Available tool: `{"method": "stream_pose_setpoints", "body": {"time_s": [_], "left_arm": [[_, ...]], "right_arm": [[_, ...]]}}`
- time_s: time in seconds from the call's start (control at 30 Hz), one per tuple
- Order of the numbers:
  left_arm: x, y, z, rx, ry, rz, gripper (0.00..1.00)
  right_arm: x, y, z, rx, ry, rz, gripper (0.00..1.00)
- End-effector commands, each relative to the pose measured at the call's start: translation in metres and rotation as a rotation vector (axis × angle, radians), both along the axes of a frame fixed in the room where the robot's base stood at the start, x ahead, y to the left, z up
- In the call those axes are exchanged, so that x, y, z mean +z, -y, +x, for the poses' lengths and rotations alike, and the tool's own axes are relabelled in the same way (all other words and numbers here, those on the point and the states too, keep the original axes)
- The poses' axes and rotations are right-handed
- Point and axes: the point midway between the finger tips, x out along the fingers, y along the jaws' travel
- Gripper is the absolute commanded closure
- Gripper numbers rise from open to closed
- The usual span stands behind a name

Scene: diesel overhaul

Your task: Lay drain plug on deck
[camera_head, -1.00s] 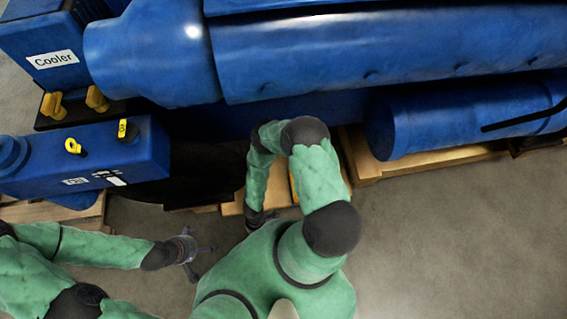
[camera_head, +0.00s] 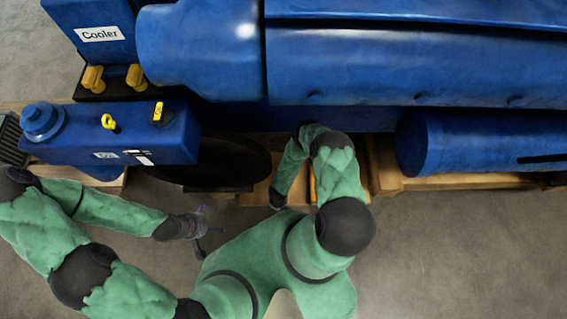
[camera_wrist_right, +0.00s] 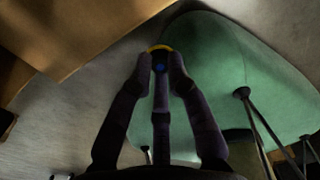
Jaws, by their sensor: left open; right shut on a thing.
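In the right wrist view my right gripper (camera_wrist_right: 160,66) is shut on a small part with a yellow rim and a dark blue centre, which I take to be the drain plug (camera_wrist_right: 160,48). The fingertips cover most of it. In the head view the right forearm reaches down beside the wooden skid, and the gripper and plug cannot be made out there. My left gripper (camera_head: 204,230) is open and empty above the grey floor, left of my right arm. I cannot tell which surface is the deck.
The large blue engine (camera_head: 400,65) fills the back, with a blue cylinder (camera_head: 480,145) on wooden timbers (camera_head: 440,182) at right. A blue box with yellow fittings (camera_head: 110,145) stands at left, by a black disc (camera_head: 225,165). Grey floor (camera_head: 450,260) is clear at front right.

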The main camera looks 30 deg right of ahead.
Motion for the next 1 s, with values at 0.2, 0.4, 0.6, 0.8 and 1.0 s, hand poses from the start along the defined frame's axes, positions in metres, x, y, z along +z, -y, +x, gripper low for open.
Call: {"method": "stream_pose_setpoints", "body": {"time_s": [0.2, 0.4, 0.6, 0.8, 1.0], "left_arm": [[-0.022, 0.0, 0.0, 0.0, 0.0, 0.0, 0.0], [-0.042, 0.0, 0.0, 0.0, 0.0, 0.0, 0.0], [-0.05, 0.0, 0.0, 0.0, 0.0, 0.0, 0.0], [-0.059, 0.0, 0.0, 0.0, 0.0, 0.0, 0.0], [-0.077, 0.0, 0.0, 0.0, 0.0, 0.0, 0.0]], "right_arm": [[-0.004, 0.027, 0.045, -0.001, 0.002, -0.001, 1.0], [-0.004, 0.049, 0.082, -0.003, 0.001, -0.001, 1.0], [-0.002, 0.059, 0.097, -0.001, -0.002, 0.001, 1.0], [-0.003, 0.066, 0.11, -0.003, 0.0, 0.001, 1.0], [-0.032, 0.065, 0.107, -0.001, -0.002, 0.002, 1.0]]}}
